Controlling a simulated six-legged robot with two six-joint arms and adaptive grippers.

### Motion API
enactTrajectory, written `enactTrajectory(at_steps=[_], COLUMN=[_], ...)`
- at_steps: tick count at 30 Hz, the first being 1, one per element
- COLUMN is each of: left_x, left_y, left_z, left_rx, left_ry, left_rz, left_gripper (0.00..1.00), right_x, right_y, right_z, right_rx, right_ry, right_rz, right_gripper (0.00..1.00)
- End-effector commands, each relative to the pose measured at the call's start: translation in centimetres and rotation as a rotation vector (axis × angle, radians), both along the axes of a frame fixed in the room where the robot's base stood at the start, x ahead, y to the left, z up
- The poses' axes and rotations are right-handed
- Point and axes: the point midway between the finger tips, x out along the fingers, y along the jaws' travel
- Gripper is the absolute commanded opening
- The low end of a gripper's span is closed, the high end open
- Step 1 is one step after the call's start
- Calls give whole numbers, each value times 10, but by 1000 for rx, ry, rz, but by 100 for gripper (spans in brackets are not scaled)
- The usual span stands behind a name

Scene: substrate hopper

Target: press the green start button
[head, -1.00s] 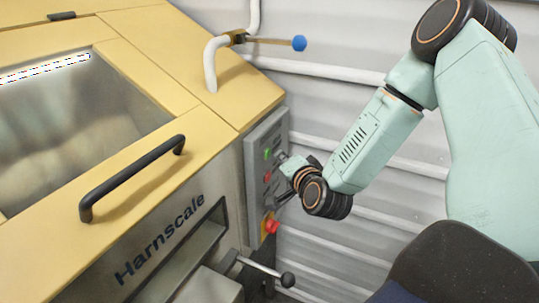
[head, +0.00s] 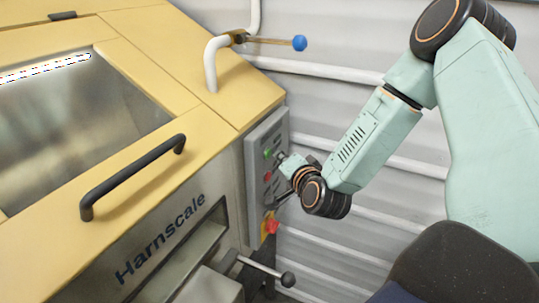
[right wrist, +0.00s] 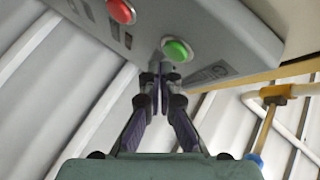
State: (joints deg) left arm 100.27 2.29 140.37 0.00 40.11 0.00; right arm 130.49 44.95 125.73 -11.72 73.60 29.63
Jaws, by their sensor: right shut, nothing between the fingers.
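The green start button (head: 267,153) is on the upper part of the grey control panel (head: 252,170) at the machine's right side. It also shows as a round green cap in a pale ring in the right wrist view (right wrist: 177,50). My right gripper (head: 283,158) is shut and empty, its fingertips close to the button. In the right wrist view the shut fingertips (right wrist: 160,72) are just below and left of the green cap. I cannot tell whether they touch it. My left gripper is out of view.
A red button (right wrist: 121,11) is near the green one. A red emergency knob (head: 271,226) and a black-knobbed lever (head: 288,279) are lower down. A white pipe with a blue-ended valve handle (head: 299,43) stands behind. The yellow hopper (head: 207,125) has a black handle (head: 130,178).

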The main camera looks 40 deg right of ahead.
Motion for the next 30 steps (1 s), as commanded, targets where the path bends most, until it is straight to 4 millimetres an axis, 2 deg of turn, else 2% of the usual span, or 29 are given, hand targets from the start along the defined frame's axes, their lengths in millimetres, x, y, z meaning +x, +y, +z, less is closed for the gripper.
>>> enactTrajectory(at_steps=[5,30], left_x=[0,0], left_y=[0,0], left_z=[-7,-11], left_rx=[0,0], left_ry=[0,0], left_rz=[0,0], left_gripper=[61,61], right_x=[5,10], right_y=[3,5], right_z=[-1,0], right_rx=[-2,-1], right_ry=[-1,-1], right_rz=[1,1], right_gripper=[0,0])
